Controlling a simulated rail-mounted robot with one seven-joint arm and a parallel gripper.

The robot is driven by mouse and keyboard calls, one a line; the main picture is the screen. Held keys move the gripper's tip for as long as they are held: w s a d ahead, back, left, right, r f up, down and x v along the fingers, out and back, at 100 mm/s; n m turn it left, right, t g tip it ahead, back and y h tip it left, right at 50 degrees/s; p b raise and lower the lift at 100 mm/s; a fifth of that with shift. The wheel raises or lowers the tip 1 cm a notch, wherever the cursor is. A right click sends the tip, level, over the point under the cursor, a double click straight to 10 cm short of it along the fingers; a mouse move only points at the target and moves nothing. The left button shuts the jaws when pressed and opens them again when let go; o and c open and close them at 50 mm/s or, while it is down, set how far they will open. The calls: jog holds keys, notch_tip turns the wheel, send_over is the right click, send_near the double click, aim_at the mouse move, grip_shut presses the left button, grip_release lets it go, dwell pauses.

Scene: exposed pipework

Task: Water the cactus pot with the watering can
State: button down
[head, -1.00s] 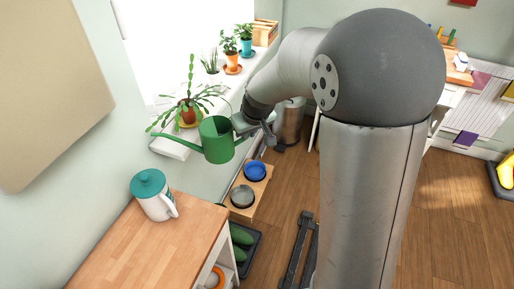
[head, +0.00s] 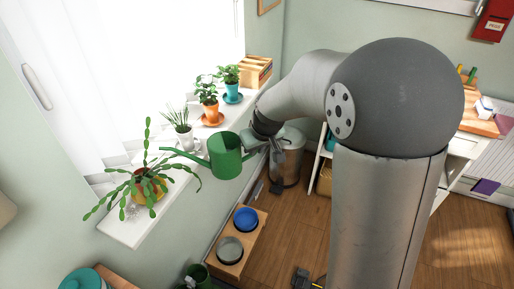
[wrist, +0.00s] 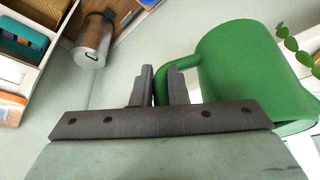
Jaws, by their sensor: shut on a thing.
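The cactus (head: 145,184), with long segmented green stems, stands in a brownish pot on a yellow saucer on the white windowsill. The green watering can (head: 226,158) is held in the air at the sill's room side, right of the cactus. It looks near upright, its spout pointing left across the sill, with the tip above and right of the cactus pot. My gripper (head: 262,142) is shut on the can's handle. In the wrist view the two fingers (wrist: 160,88) close around the green handle (wrist: 163,78), with the can body to the right. No water shows.
A spiky plant in a white mug (head: 182,135) stands behind the spout. Plants in an orange pot (head: 210,108) and a blue pot (head: 230,90) stand farther along the sill. Below are a wooden stand with bowls (head: 237,237) and a metal bin (head: 287,160).

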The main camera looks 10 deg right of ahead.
jog(key=shift+s+a+b, duration=0.1)
jog(key=shift+b, duration=0.25)
jog(key=shift+h, duration=0.8)
jog(key=a, duration=0.1)
jog(key=a+p, duration=0.1)
jog(key=a, duration=0.2)
jog(key=shift+s+a+r, duration=0.1)
jog(key=shift+s+a, duration=0.15)
jog(key=shift+s, duration=0.05)
jog(key=shift+d+r+n+t+h, duration=0.15)
jog(key=shift+r+h, duration=0.2)
jog(key=shift+r, duration=0.2)
jog(key=shift+d+r+n+t+h, duration=0.15)
jog(key=shift+r+h, duration=0.2)
jog(key=shift+r, duration=0.2)
jog(key=shift+r, duration=0.25)
jog(key=shift+a+r+h, duration=0.1)
jog(key=shift+r+h, duration=0.2)
jog(key=shift+r, duration=0.15)
jog(key=shift+r+b, duration=0.3)
dwell(0.7)
jog(key=shift+r, duration=0.3)
jog(key=shift+a+r+h, duration=0.1)
jog(key=shift+r+h, duration=0.1)
jog(key=shift+h, duration=0.1)
dwell(0.8)
